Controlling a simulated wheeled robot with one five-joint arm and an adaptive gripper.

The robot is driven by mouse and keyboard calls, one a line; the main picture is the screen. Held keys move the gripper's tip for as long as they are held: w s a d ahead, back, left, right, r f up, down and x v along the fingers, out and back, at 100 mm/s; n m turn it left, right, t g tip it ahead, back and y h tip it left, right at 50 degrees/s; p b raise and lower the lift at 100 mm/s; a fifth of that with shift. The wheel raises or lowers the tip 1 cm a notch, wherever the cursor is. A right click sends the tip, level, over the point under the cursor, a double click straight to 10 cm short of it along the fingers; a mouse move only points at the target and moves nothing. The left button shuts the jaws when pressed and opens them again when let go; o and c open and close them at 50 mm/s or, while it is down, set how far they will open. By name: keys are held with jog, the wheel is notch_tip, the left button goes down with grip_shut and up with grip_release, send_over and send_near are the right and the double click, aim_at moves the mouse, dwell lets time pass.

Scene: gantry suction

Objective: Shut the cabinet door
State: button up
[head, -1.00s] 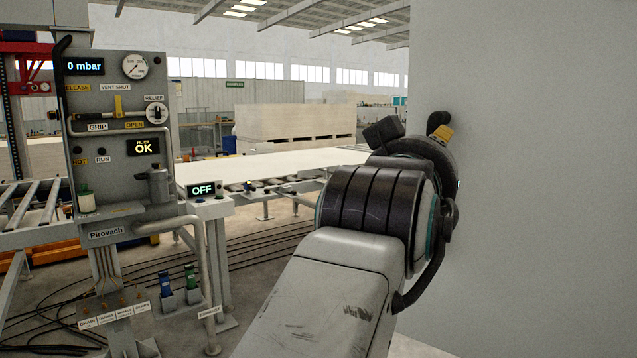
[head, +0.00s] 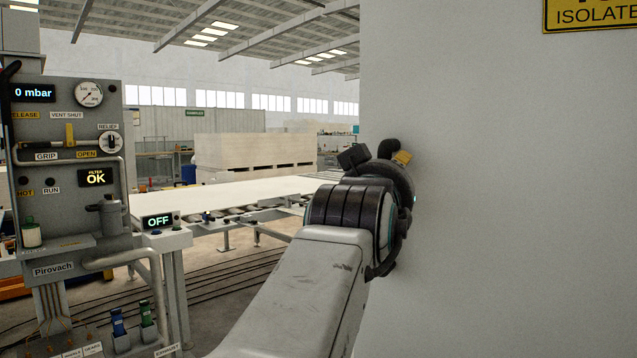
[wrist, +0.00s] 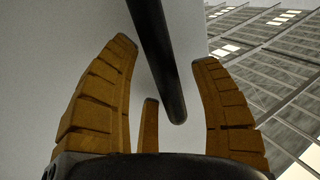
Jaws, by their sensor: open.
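A large flat grey panel, seemingly the cabinet door (head: 500,200), fills the right side of the head view. It also fills the left of the wrist view (wrist: 50,50). My gripper (wrist: 165,52) is open, with its brown-yellow fingers spread around a dark round bar (wrist: 155,45). The bar comes down from the top of the wrist view and ends between the fingers; I cannot tell whether any finger touches it. In the head view only a yellow bit of the gripper (head: 402,158) shows beside the panel, and my wrist hides the rest.
A yellow ISOLATE sign (head: 590,14) is on the panel's upper part. Behind are a conveyor with a pale board (head: 235,192) and stacked boards (head: 255,150). Cables lie on the floor.

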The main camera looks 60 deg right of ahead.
jog(key=shift+o, duration=0.2)
grip_shut()
dwell(0.4)
